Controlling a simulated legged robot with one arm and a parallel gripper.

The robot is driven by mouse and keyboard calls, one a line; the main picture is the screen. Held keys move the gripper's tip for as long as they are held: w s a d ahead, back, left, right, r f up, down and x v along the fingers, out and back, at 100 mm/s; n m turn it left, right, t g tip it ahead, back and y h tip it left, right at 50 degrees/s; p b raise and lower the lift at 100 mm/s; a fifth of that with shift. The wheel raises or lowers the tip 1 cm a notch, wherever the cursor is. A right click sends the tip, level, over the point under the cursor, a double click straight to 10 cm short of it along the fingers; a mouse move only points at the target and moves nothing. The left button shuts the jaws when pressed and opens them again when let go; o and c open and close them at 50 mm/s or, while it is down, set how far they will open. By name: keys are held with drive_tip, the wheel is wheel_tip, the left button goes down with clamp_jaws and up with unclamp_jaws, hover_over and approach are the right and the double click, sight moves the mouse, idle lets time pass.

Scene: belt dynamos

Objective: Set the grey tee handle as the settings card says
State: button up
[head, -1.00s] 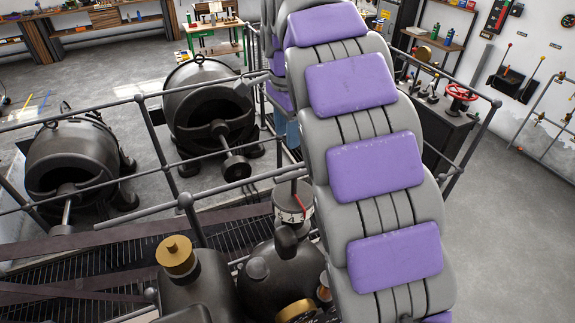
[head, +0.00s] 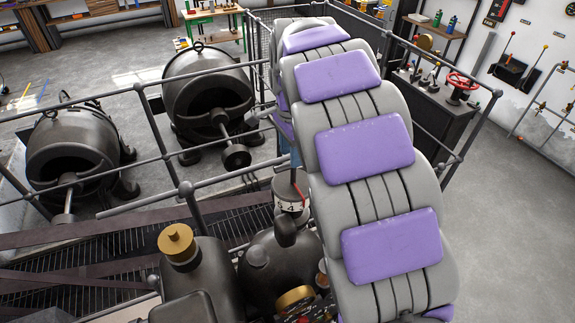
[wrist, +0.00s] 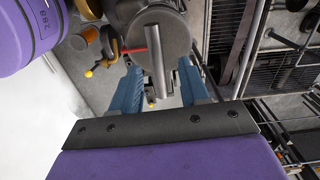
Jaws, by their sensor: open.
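In the wrist view, a grey bar (wrist: 158,58), which looks like the tee handle, lies across a round dark grey disc (wrist: 176,30). A thin red pointer (wrist: 134,50) sticks out to the left of it. My gripper (wrist: 158,72) has its blue fingers apart, one on each side of the bar's near end; I cannot tell whether either touches it. In the head view, a pale numbered dial drum (head: 291,202) with a red mark stands left of my arm. My arm hides most of the handle and gripper there. I cannot make out a settings card.
Grey railings (head: 165,140) run close to the left of my arm. A brass-capped dark tank (head: 196,275) and a rounded dark vessel (head: 265,275) stand by the drum. Two black dynamos (head: 205,95) sit beyond. Open floor (head: 500,230) lies to the right.

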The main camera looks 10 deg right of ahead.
hover_over(294, 183)
drive_tip(key=f, duration=0.4)
drive_tip(key=shift+w+d+f, duration=0.2)
drive_tip(key=shift+w+d, duration=0.1)
drive_tip(key=shift+d, duration=0.1)
drive_tip(key=shift+w+a+f+p, duration=0.1)
drive_tip(key=shift+a+f+p, duration=0.1)
drive_tip(key=shift+f, duration=0.45)
drive_tip(key=shift+a+f+p, duration=0.15)
drive_tip(key=shift+f+p, duration=0.05)
drive_tip(key=shift+f, duration=0.4)
drive_tip(key=shift+a+f, duration=0.25)
drive_tip(key=shift+d, duration=0.1)
drive_tip(key=shift+d, duration=0.25)
drive_tip(key=c, duration=0.4)
clamp_jaws()
